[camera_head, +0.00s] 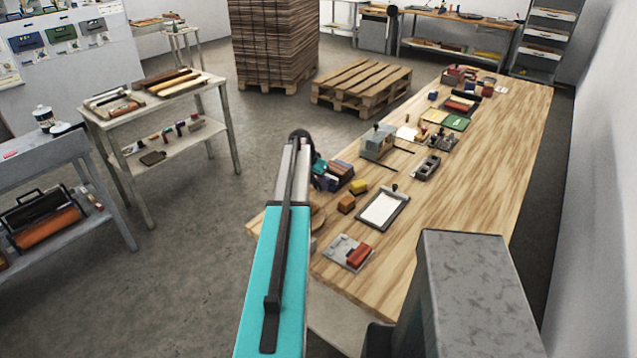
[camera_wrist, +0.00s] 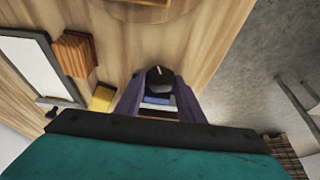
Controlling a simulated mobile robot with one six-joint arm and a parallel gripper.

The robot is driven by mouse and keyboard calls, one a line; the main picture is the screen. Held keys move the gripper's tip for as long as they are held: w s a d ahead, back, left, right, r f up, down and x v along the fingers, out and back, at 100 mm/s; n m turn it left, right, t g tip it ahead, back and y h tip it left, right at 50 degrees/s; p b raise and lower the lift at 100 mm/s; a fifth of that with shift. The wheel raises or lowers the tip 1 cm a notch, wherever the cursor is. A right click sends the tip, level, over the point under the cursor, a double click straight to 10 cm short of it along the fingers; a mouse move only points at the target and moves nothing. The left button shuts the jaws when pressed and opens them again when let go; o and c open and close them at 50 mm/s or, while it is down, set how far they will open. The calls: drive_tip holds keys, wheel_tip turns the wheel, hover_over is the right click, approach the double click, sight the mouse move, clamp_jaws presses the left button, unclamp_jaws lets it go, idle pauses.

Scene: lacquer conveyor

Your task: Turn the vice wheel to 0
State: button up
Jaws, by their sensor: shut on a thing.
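My gripper (camera_wrist: 160,90) is shut on a small black rounded piece (camera_wrist: 160,77) with a short pale line on its top. I cannot tell whether this piece belongs to the vice wheel. In the head view my gripper (camera_head: 318,178) is low at the left edge of the wooden bench, partly hidden behind my arm. Blue, white and brown strips (camera_wrist: 158,108) show between the fingers in the wrist view. A grey block-like device (camera_head: 378,142) with a dark bar stands farther along the bench; I cannot tell whether it is the vice. No 0 mark is readable.
On the bench (camera_head: 490,165) near my gripper are a yellow block (camera_head: 358,187), an orange-brown block (camera_head: 346,204), a framed white board (camera_head: 384,208) and a grey plate with a red block (camera_head: 348,252). The bench's right side is mostly clear.

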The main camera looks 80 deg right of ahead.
drive_tip(key=shift+d+g, duration=0.1)
drive_tip(key=shift+g, duration=0.2)
drive_tip(key=g, duration=0.1)
drive_tip(key=y+b, duration=0.1)
drive_tip(key=g+b, duration=0.1)
drive_tip(key=shift+w+d+f+n+g+y, duration=0.2)
drive_tip(key=shift+w+f+n+g+y, duration=0.1)
drive_tip(key=shift+w+n, duration=0.1)
drive_tip(key=shift+w+n+g+y+b, duration=0.1)
drive_tip(key=shift+n+g+y+b, duration=0.35)
drive_tip(key=shift+g, duration=0.85)
drive_tip(key=shift+b, duration=0.3)
drive_tip(key=shift+y, duration=0.25)
drive_tip(key=o, duration=1)
drive_tip(key=shift+a+r, duration=0.1)
drive_tip(key=shift+o, duration=0.2)
drive_tip(key=shift+w, duration=0.2)
